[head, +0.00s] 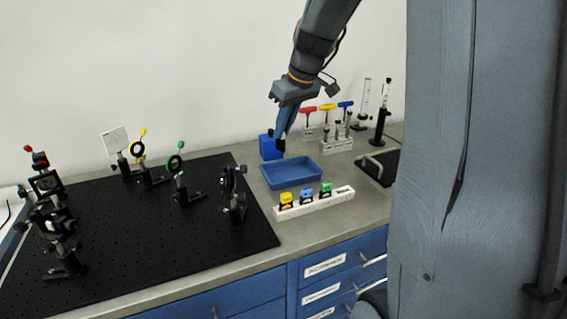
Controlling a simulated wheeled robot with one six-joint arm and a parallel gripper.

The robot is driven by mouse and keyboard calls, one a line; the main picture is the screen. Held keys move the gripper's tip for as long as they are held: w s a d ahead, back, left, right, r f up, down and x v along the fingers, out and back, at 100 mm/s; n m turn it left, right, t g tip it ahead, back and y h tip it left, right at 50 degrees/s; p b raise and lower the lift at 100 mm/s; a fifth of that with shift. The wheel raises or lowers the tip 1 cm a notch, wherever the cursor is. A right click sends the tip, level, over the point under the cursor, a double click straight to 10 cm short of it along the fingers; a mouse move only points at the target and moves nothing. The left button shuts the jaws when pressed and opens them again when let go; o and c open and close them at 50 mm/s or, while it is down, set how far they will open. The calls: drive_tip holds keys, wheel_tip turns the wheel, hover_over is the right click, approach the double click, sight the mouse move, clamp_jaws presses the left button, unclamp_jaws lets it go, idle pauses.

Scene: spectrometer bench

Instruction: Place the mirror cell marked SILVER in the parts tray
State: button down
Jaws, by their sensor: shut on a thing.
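My gripper (281,145) points down above the back left part of the blue parts tray (292,184). It is shut on a small dark piece at its fingertips; the piece is mostly hidden, and I cannot read any marking on it. The tray looks empty. A white rack (340,197) in front of the tray holds a yellow-topped piece (286,198), a blue-topped piece (307,194) and a green-topped piece (326,188). Their markings are too small to read, so I cannot tell which mirror cell is marked SILVER.
A blue box (267,148) stands just behind the tray. T-handled tools (327,108) in red, yellow and blue stand behind to the right. A black breadboard (150,240) with several optic mounts, one nearby (233,190), fills the left.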

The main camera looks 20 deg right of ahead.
drive_tip(key=shift+s+f+p, duration=0.1)
drive_tip(key=shift+f+p, duration=0.75)
drive_tip(key=shift+f, duration=3.55)
drive_tip(key=shift+f, duration=0.1)
drive_tip(key=c, duration=1.9)
unclamp_jaws()
drive_tip(key=shift+o, duration=0.5)
drive_tip(key=shift+r, duration=0.5)
drive_tip(key=b+v, duration=0.3)
drive_tip(key=v, duration=0.8)
drive_tip(key=shift+s+r, duration=0.1)
